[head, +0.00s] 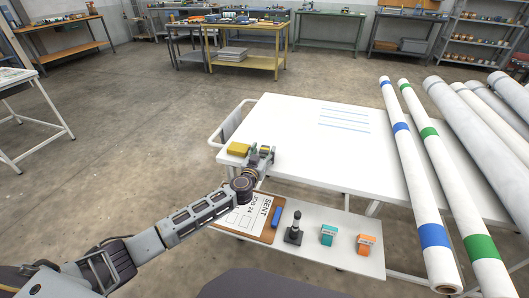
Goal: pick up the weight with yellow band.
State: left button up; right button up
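A small dark object with a yellow band (265,149), which looks like the weight, is at the left front corner of the white table (290,125). My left gripper (262,154) reaches over this corner and is right at the banded object, partly hiding it. The fingers appear to be on either side of it, but the view is too small to tell whether they grip it. A plain yellow block (238,149) lies just left of the gripper. My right gripper is not in view.
A lower shelf (340,255) holds a clipboard (247,218), a blue item (277,217), a dark stamp-like object (294,230), a teal box (329,235) and an orange box (366,243). Long rolls with blue (433,235) and green (481,248) bands lie at right. The table's middle is clear.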

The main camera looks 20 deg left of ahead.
aim_at(263, 151)
pick_arm(q)
grip_shut()
jog(key=shift+r, duration=0.1)
jog(key=shift+r, duration=0.25)
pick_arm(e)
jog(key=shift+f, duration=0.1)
pick_arm(q)
jog(key=shift+r+p, duration=0.65)
jog(key=shift+r, duration=0.05)
notch_tip(263, 151, up, 6)
jog(key=p, duration=0.3)
jog(key=shift+f, duration=0.25)
jog(key=shift+r+p, duration=0.65)
jog(key=shift+r, duration=0.65)
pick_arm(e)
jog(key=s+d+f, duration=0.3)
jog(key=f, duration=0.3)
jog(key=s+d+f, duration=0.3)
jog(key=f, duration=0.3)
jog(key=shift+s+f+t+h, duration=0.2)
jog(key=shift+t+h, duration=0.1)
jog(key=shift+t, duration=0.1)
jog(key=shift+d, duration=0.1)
